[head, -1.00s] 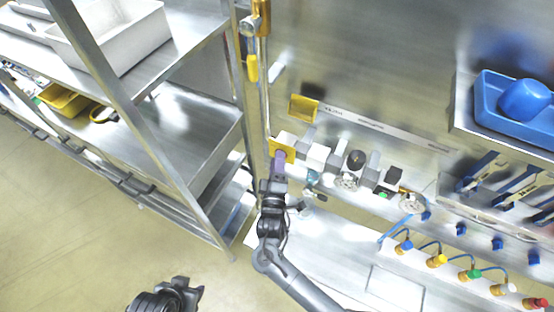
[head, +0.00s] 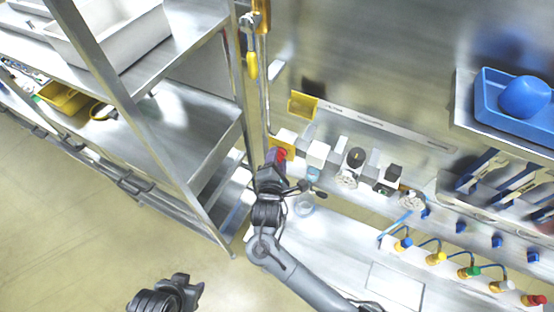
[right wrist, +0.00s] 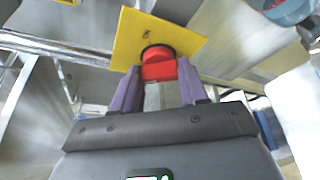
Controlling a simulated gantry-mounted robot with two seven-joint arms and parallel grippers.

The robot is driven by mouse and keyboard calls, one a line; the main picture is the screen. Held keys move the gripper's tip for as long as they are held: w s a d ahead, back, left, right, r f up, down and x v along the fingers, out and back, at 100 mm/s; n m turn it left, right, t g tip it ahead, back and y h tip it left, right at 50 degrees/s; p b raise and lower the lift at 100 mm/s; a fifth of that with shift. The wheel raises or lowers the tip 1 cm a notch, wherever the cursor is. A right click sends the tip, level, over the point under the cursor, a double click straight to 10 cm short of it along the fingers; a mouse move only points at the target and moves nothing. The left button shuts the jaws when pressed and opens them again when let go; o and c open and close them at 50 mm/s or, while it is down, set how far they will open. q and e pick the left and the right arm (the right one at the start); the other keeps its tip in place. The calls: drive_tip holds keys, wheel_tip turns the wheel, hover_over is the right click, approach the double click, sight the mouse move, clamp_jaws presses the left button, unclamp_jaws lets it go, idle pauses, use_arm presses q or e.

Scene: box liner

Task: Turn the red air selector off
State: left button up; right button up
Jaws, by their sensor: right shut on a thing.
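The red air selector (right wrist: 158,64) is a red knob with a dark ring at its base, mounted on a yellow plate (right wrist: 150,35) in the right wrist view. In the head view the red knob (head: 281,154) shows just beyond the right gripper (head: 276,165), with the yellow plate (head: 288,142) behind it. My right gripper (right wrist: 158,80) has its purple fingers on either side of the red knob and is shut on it. In the head view my left gripper (head: 190,287) is at the bottom left, far from the selector; its jaws are unclear.
A metal shelf (head: 185,115) stands close on the left. A yellow-handled valve (head: 251,65) hangs on the post above. White and black boxes (head: 319,153) and a round gauge (head: 355,155) line the bench to the right. A blue tray (head: 500,110) sits far right.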

drive_tip(key=shift+n+g+h, duration=0.3)
drive_tip(key=shift+n, duration=0.4)
drive_tip(key=o, duration=1.1)
drive_tip(key=v, duration=1)
drive_tip(key=shift+s+r+b, duration=0.15)
drive_tip(key=shift+s+b, duration=0.2)
drive_tip(key=shift+b, duration=0.05)
